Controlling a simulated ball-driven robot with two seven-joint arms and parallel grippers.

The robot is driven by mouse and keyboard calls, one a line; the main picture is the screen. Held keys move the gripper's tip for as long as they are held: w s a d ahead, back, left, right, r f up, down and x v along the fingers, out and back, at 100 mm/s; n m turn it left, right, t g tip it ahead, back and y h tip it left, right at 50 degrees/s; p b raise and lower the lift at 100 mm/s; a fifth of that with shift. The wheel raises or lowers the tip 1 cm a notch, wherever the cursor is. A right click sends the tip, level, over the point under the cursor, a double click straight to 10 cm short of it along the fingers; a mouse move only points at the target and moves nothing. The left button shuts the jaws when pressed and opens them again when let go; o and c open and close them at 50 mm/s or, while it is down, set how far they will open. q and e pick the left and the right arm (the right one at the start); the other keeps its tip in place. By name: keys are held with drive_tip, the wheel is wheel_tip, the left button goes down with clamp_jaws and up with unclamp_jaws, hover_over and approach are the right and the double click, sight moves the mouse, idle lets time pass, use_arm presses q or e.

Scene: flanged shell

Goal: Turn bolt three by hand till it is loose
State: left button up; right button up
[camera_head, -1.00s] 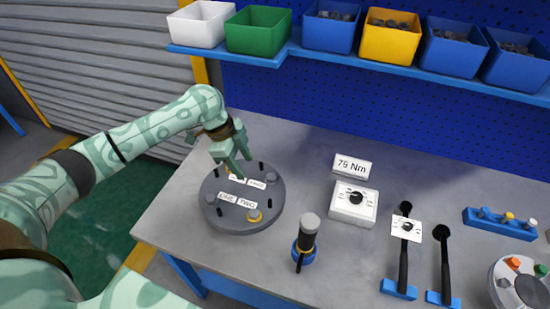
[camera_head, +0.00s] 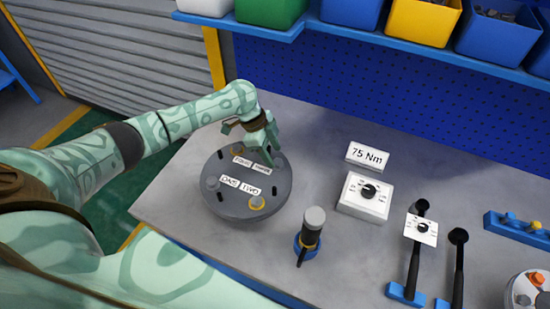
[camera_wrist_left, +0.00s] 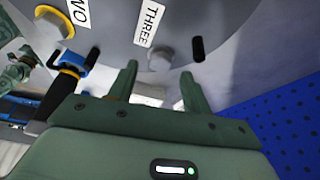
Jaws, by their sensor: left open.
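The round grey flange (camera_head: 270,199) lies on the bench, with bolts and dark studs around its rim and word labels on top. Bolt three is a grey bolt head (camera_wrist_left: 161,55) beside the THREE label (camera_wrist_left: 149,24) in the left wrist view; in the head view my gripper largely hides it. My left gripper (camera_head: 268,155) is over the far right rim of the flange. In the wrist view its fingers (camera_wrist_left: 159,76) are open, and the bolt head shows between and just past their tips, with no contact visible.
Bolt two (camera_head: 257,203) has a yellow ring, and the ring shows in the wrist view too. A grey-topped tool with a blue collar (camera_head: 311,232) stands right of the flange. A white dial box (camera_head: 364,197) and two black-handled tools stand farther right. Bins line the shelf above.

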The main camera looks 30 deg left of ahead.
sight(278, 163)
use_arm(q)
drive_tip(key=shift+x, duration=1.25)
use_arm(e)
drive_tip(key=shift+s+f, duration=0.25)
drive_tip(key=shift+f, duration=0.05)
use_arm(q)
drive_tip(key=c, duration=1)
use_arm(e)
drive_tip(key=shift+s, duration=0.1)
use_arm(q)
drive_tip(key=shift+r, duration=0.1)
use_arm(e)
drive_tip(key=shift+r, duration=0.1)
